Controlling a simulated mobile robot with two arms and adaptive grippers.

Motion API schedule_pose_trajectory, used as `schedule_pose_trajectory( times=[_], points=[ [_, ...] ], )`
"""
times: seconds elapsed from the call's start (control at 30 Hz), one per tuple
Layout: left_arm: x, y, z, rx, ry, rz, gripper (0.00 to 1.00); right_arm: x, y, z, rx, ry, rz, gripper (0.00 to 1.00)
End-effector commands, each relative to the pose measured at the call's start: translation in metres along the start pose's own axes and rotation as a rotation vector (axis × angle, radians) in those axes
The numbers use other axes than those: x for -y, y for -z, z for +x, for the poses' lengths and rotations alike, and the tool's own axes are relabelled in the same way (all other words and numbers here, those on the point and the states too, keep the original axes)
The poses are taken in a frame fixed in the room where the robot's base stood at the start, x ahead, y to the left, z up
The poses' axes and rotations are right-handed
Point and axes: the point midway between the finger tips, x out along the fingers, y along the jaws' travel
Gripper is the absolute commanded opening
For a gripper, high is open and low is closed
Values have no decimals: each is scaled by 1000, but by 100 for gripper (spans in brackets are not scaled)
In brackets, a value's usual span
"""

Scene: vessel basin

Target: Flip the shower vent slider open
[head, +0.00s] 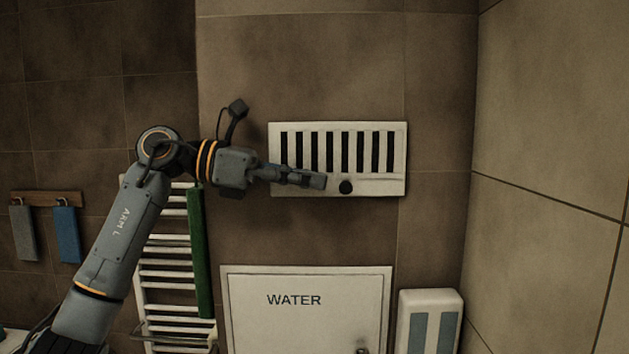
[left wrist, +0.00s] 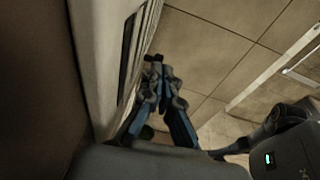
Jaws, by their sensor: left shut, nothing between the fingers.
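The shower vent (head: 397,157) is a white wall plate with a row of tall slots that show dark. Its slider has a round black knob (head: 345,187) low on the plate, a little right of the middle. My left gripper (head: 322,181) is shut and empty. Its tips are in front of the lower plate, just left of the knob in the head view; I cannot tell if they touch it. In the left wrist view the shut fingers (left wrist: 155,70) are beside the vent face (left wrist: 98,60), and the knob is hard to make out. My right gripper is not in view.
A white cabinet door marked WATER (head: 305,325) is below the vent. A white dispenser (head: 430,302) is right of it. A white towel rail with a green towel (head: 200,255) is below my left arm. Two cloths hang from a wooden rack (head: 48,198) at the left. A side wall bounds the right.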

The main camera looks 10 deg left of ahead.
Motion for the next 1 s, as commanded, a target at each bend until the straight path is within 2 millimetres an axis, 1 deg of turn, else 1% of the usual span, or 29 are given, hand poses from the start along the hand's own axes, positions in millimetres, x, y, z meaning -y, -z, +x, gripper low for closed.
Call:
schedule_pose_trajectory(
  times=[0.03,0.1,0.2,0.3,0.43,0.53,0.63,1.0],
  points=[
    [1,-2,-8,1,-4,0,0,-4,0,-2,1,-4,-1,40],
    [0,3,-28,3,-8,0,0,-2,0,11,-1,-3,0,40],
    [0,2,-52,2,-7,-1,0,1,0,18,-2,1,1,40],
    [0,2,-72,2,-6,-1,0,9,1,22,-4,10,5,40],
    [0,0,-92,2,-5,-1,0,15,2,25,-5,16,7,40],
    [0,0,-101,1,-4,-2,0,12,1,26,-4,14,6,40],
    [0,0,-105,1,-4,-2,0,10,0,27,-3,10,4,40],
    [0,-1,-106,1,-3,-1,0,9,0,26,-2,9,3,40]
  ],
)
